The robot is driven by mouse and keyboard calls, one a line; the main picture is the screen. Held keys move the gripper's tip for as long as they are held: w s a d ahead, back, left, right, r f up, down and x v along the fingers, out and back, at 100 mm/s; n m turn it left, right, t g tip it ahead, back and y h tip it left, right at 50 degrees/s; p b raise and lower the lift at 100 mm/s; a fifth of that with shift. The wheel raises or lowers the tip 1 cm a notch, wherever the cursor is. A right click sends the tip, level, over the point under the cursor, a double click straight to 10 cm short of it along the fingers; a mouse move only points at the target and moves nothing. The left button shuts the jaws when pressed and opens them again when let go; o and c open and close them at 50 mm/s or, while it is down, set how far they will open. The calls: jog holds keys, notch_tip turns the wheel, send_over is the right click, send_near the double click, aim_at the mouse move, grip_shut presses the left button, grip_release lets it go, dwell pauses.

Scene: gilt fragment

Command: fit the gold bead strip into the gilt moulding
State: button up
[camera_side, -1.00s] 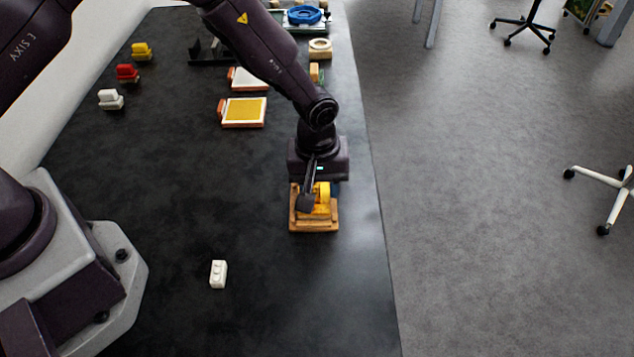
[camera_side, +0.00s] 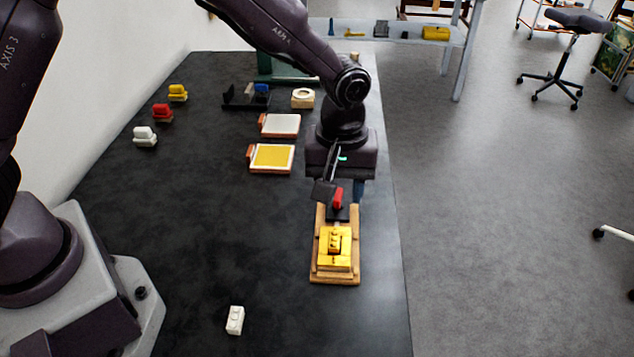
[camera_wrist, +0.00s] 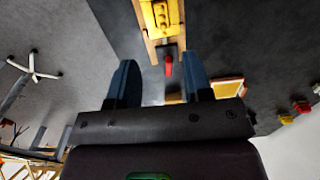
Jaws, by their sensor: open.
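The gilt moulding (camera_side: 326,262) is a yellow block on a wooden base (camera_side: 335,280) near the table's right edge. A bumpy gold piece that looks like the bead strip (camera_side: 335,241) lies at its middle; I cannot tell how deep it sits. Both also show at the top of the wrist view, the strip (camera_wrist: 161,16) within the moulding (camera_wrist: 147,17). My gripper (camera_side: 341,193) is open above the far end of the base, clear of the gold piece. In the wrist view its blue fingers (camera_wrist: 158,85) stand wide apart with nothing held between them.
A red-handled piece (camera_side: 338,197) stands at the base's far end, close under my gripper. A white brick (camera_side: 235,320) lies at the front. Two framed trays (camera_side: 271,168) and red, yellow and white pieces (camera_side: 145,137) stand further left. The table's middle is clear.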

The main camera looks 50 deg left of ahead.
jog(key=s+a+r+m+t, duration=0.1)
jog(key=s+a+r, duration=0.15)
jog(key=r, duration=0.25)
jog(key=s+a+r+m, duration=0.1)
jog(key=a+r, duration=0.2)
jog(key=r, duration=0.2)
jog(key=s+a+r+m+t, duration=0.2)
jog(key=s+a+r+m, duration=0.1)
jog(key=s, duration=0.5)
jog(key=s+a+r+m+t, duration=0.2)
jog(key=s+a+r+m, duration=0.2)
jog(key=s, duration=0.5)
notch_tip(320, 180, up, 3)
jog(key=shift+a+f+t, duration=0.1)
jog(key=shift+a+t, duration=0.2)
jog(key=shift+a, duration=0.9)
jog(key=shift+c, duration=0.3)
